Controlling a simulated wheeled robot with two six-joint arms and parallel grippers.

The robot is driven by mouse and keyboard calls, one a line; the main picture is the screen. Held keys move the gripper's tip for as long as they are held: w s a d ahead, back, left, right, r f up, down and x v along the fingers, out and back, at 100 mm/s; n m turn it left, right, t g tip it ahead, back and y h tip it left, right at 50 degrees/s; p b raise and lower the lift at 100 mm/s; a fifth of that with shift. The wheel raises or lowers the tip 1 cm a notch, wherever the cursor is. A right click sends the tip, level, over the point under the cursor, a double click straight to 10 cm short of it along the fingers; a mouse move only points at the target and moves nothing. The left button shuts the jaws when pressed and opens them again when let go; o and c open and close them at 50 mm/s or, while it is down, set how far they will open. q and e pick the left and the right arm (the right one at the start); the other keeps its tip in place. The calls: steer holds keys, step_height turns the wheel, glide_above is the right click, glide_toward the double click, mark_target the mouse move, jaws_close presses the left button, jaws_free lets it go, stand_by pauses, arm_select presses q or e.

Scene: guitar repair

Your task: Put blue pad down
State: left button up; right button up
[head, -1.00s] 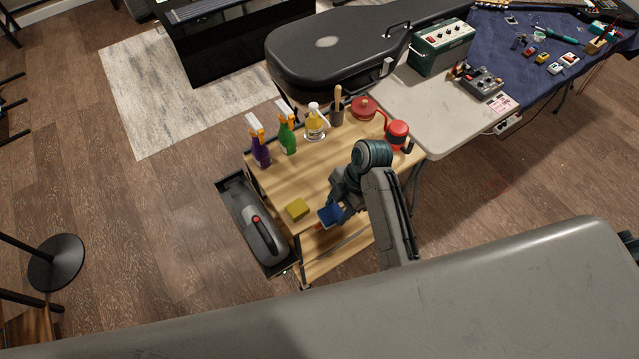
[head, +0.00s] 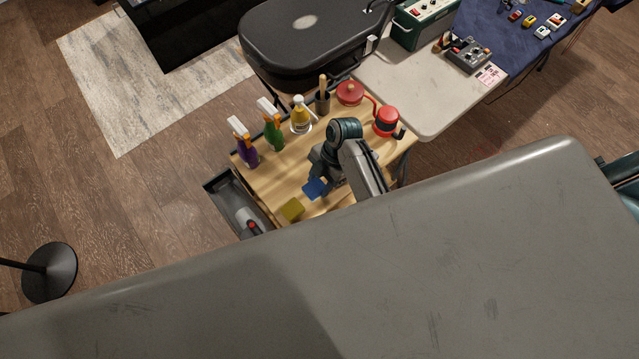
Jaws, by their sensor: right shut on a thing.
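The blue pad (head: 315,188) is over the front part of the wooden cart top (head: 283,178), to the right of a yellow sponge-like block (head: 292,209). My right gripper (head: 318,180) is shut on the blue pad. I cannot tell whether the pad touches the cart top. My left gripper is not in view.
A purple bottle (head: 247,154), a green bottle (head: 273,134), a yellow bottle (head: 301,118), a dark cup (head: 323,103), a red lidded pot (head: 349,93) and a red container (head: 386,122) line the cart's far side. A large grey surface fills the foreground.

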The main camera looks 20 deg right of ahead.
mark_target(320, 187)
steer(key=shift+w+f+p, duration=0.2)
steer(key=shift+f+p, duration=0.15)
steer(key=shift+f, duration=1.45)
steer(key=shift+s, duration=0.1)
steer(key=shift+r, duration=0.1)
steer(key=o, duration=0.9)
